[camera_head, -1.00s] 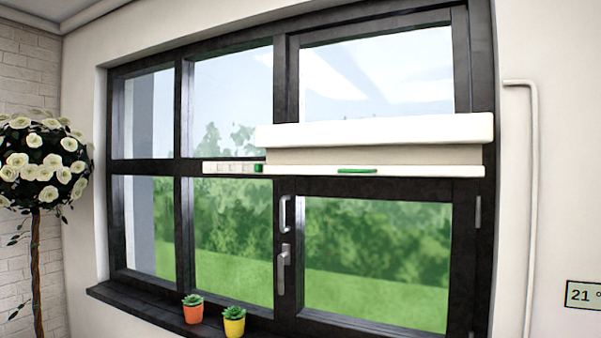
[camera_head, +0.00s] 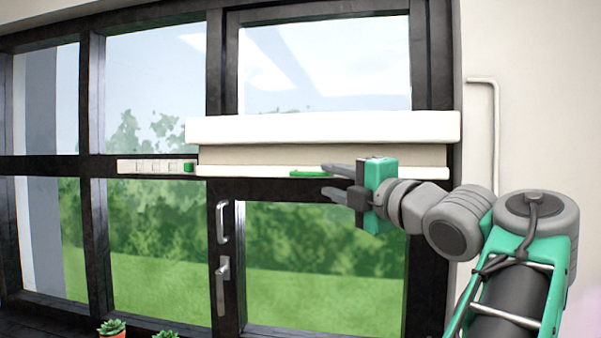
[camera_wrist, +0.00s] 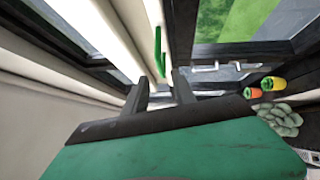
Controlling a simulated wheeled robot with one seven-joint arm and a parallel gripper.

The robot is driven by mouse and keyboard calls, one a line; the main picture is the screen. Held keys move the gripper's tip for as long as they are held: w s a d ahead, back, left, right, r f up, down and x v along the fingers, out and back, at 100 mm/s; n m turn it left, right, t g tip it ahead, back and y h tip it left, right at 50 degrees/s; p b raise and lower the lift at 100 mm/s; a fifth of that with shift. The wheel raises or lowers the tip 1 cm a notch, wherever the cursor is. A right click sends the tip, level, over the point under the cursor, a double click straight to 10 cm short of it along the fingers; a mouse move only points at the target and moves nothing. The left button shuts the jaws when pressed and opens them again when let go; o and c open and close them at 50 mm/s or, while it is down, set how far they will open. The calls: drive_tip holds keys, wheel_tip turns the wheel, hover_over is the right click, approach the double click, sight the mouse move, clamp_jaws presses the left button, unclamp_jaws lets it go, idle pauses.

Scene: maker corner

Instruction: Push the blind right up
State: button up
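The blind hangs from a long white case (camera_head: 320,127) across the right window. Only a short strip of beige fabric (camera_head: 400,155) shows between the case and the white bottom bar (camera_head: 250,171). A green handle (camera_head: 308,174) sits on this bar. My gripper (camera_head: 331,180) is open, its fingers just right of the handle in the head view, one about level with the bar and one lower. In the wrist view my gripper (camera_wrist: 158,92) shows its two fingers apart, with the green handle (camera_wrist: 158,50) beyond the gap. I see no clear contact.
A pale strip of marks with a green end (camera_head: 188,167) lies left of the bar. Window handles (camera_head: 222,270) stand below. Potted plants, one orange (camera_wrist: 254,93) and one yellow (camera_wrist: 272,84), stand on the sill. A white pipe (camera_head: 496,130) runs down the right wall.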

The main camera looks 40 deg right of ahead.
sight(310, 175)
drive_tip(key=w+p, duration=0.1)
drive_tip(key=w, duration=0.1)
drive_tip(key=w+p, duration=0.1)
drive_tip(key=w, duration=0.2)
drive_tip(key=w+r+p, duration=0.1)
drive_tip(key=w, duration=0.1)
drive_tip(key=shift+w+d, duration=0.15)
drive_tip(key=shift+w, duration=0.05)
drive_tip(key=shift+w+d, duration=0.1)
drive_tip(key=shift+w, duration=0.05)
drive_tip(key=shift+f, duration=0.1)
drive_tip(key=shift+c, duration=0.4)
clamp_jaws()
idle(0.4)
